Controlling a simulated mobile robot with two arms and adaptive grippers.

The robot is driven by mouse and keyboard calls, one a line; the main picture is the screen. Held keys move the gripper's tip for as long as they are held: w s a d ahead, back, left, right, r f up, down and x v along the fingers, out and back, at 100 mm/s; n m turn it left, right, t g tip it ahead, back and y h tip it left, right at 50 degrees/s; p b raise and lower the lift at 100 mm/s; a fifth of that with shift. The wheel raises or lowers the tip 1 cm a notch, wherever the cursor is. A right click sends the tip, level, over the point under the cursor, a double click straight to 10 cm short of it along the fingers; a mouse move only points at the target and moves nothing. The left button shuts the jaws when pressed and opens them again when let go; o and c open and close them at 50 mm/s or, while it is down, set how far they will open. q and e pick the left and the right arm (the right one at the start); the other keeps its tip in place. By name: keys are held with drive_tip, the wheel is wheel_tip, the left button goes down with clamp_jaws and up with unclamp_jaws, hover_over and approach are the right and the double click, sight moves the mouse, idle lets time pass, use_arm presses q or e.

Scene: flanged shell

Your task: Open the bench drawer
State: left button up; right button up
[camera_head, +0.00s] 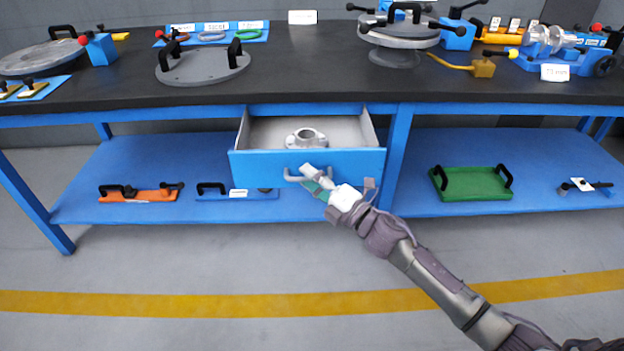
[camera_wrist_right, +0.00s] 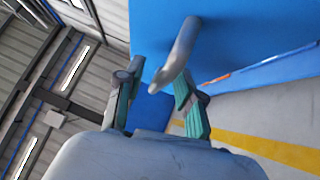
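The blue bench drawer (camera_head: 340,163) stands pulled out under the black worktop, left of the middle leg. Its grey bar handle (camera_head: 292,176) is on the front face. A grey flanged part (camera_head: 306,138) sits inside the drawer. My right gripper (camera_head: 317,179) is at the right part of the handle. In the right wrist view, the handle (camera_wrist_right: 178,52) reaches between the fingertips of the gripper (camera_wrist_right: 161,68), close to the right finger, with a gap to the left one. The fingers are apart. My left gripper is not in view.
The black worktop (camera_head: 300,83) carries a grey lidded plate (camera_head: 203,68), a round grey vessel and several tools. The blue lower shelf (camera_head: 340,207) holds an orange tool (camera_head: 140,194) and a green tray (camera_head: 474,184). The floor in front is clear, with a yellow stripe.

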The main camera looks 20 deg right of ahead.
drive_tip(key=v, duration=1.2)
